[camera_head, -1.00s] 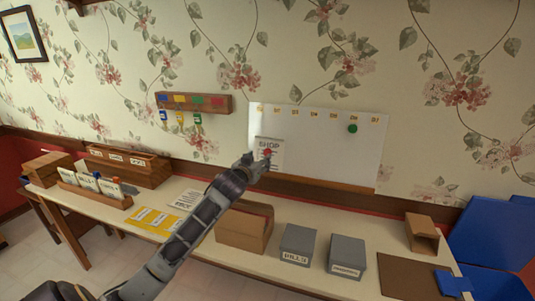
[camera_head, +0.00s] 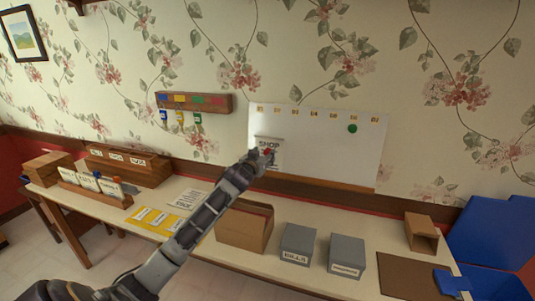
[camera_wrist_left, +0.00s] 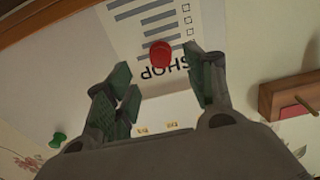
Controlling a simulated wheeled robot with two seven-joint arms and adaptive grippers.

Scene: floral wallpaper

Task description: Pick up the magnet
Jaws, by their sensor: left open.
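A red magnet (camera_wrist_left: 160,54) sits on a white paper headed SHOP (camera_wrist_left: 165,20) on the whiteboard. My left gripper (camera_head: 262,158) is in front of the paper's left part. In the left wrist view the open fingers of the left gripper (camera_wrist_left: 160,85) stand on either side of the magnet's line, with the magnet just beyond and between them. I cannot tell whether a finger touches it. A green magnet (camera_head: 352,128) is at the board's upper right. My right gripper is out of view.
The whiteboard (camera_head: 310,150) hangs above a long table (camera_head: 190,240). A key rack (camera_head: 195,102) is on the wall to its left.

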